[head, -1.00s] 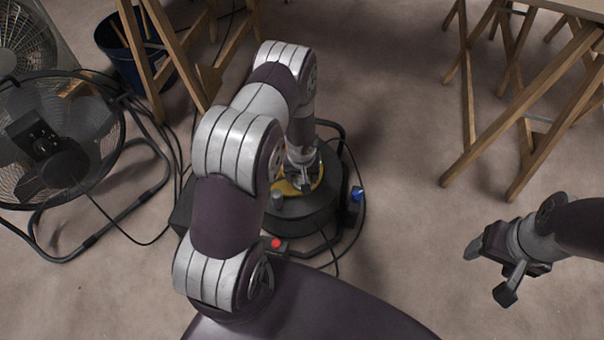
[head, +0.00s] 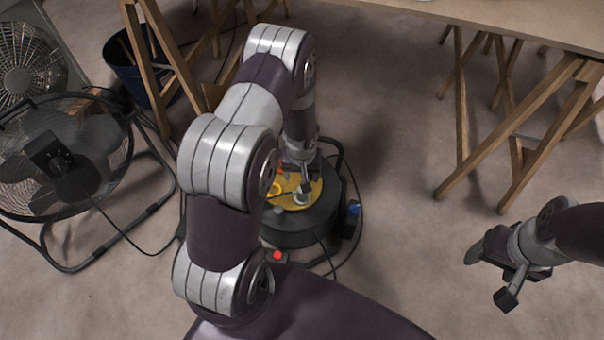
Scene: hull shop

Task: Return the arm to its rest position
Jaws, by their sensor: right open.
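My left arm comes in from the left of centre and bends down over a round black machine with a yellow top. My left gripper (head: 298,183) is above the yellow top, small and partly hidden by my own arm; its jaws are too unclear to read, and I cannot tell whether it touches anything. My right gripper (head: 490,276) is at the right edge, its two fingers spread apart with nothing between them, over bare floor.
The round black machine (head: 325,215) stands on the floor with cables around it. A floor fan (head: 75,165) is at the left, a dark blue bucket (head: 128,75) behind it. A wooden trestle table (head: 480,22) is at upper right. The floor between the machine and my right gripper is clear.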

